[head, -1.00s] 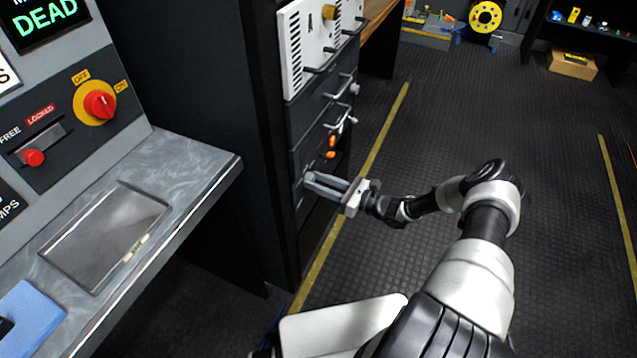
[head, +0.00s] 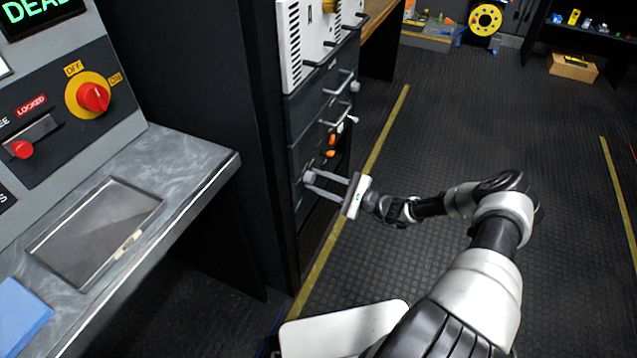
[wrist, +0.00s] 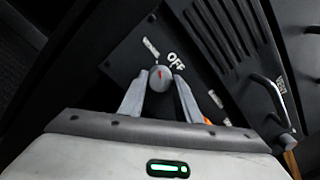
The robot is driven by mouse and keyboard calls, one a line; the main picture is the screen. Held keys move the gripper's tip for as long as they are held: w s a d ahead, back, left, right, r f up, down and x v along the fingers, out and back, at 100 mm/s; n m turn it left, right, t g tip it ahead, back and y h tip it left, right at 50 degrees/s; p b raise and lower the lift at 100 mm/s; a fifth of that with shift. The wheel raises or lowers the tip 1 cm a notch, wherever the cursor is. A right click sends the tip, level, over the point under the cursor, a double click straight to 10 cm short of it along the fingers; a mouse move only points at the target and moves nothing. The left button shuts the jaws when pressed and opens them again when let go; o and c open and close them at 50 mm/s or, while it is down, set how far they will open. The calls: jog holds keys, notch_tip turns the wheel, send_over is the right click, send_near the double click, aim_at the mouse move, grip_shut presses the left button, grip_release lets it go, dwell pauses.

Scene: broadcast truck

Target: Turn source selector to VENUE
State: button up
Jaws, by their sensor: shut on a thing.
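The source selector looks to be the round grey knob (wrist: 160,77) with a red mark, on a dark panel. "OFF" is printed beside it in the wrist view; other labels there are too small to read, and I cannot make out VENUE. My gripper (wrist: 160,84) has one finger on each side of the knob and is shut on it. In the head view my gripper (head: 308,181) reaches left to the low front of the equipment rack. The knob (head: 309,177) is partly hidden by the fingers there.
Rack handles (head: 338,86) stick out above my gripper, with orange parts (head: 331,147) just above it. A grey console (head: 190,160) with a red rotary switch (head: 93,97) stands at left. The floor (head: 440,130) right of the rack is clear.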

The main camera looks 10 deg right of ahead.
jog(key=shift+n, duration=0.7)
jog(key=o, duration=1.1)
jog(key=shift+c, duration=0.2)
jog(key=p+v, duration=0.1)
jog(key=v, duration=1.6)
jog(key=shift+d, duration=0.3)
jog(key=shift+f, duration=0.15)
